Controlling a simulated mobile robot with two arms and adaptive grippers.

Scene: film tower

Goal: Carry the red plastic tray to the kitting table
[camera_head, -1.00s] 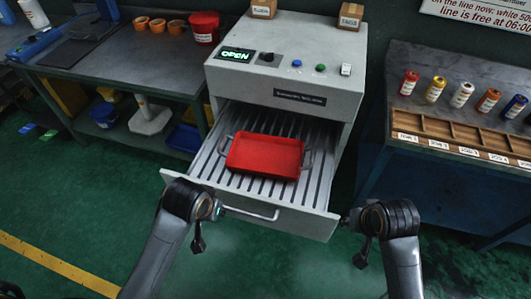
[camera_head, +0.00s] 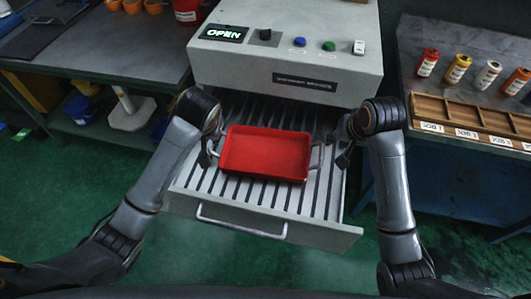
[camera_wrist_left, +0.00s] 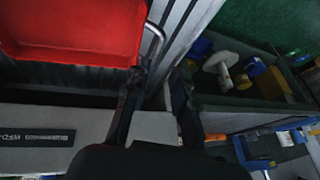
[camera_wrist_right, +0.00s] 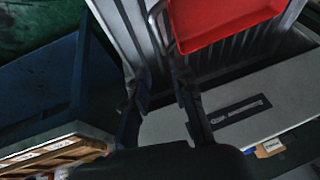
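The red plastic tray (camera_head: 264,154) lies flat on the slatted rack of the pulled-out drawer (camera_head: 330,238), with a metal handle at each short end. My left gripper (camera_wrist_left: 160,72) is just outside the tray's left end. Its fingers are apart, and the tray's handle (camera_wrist_left: 157,38) is just ahead of the gap between them. My right gripper (camera_head: 343,150) is at the tray's right end. In the right wrist view its fingers (camera_wrist_right: 160,72) are apart, with the other handle (camera_wrist_right: 153,22) just ahead of them. Neither gripper visibly holds anything. The kitting table is not identifiable.
The grey machine (camera_head: 290,55) with an OPEN display (camera_head: 222,34) stands behind the drawer. A bench (camera_head: 110,50) with pots and a red bucket (camera_head: 190,8) is at left. A blue bench with a wooden sectioned tray (camera_head: 470,115) and bottles is at right. Green floor shows in front.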

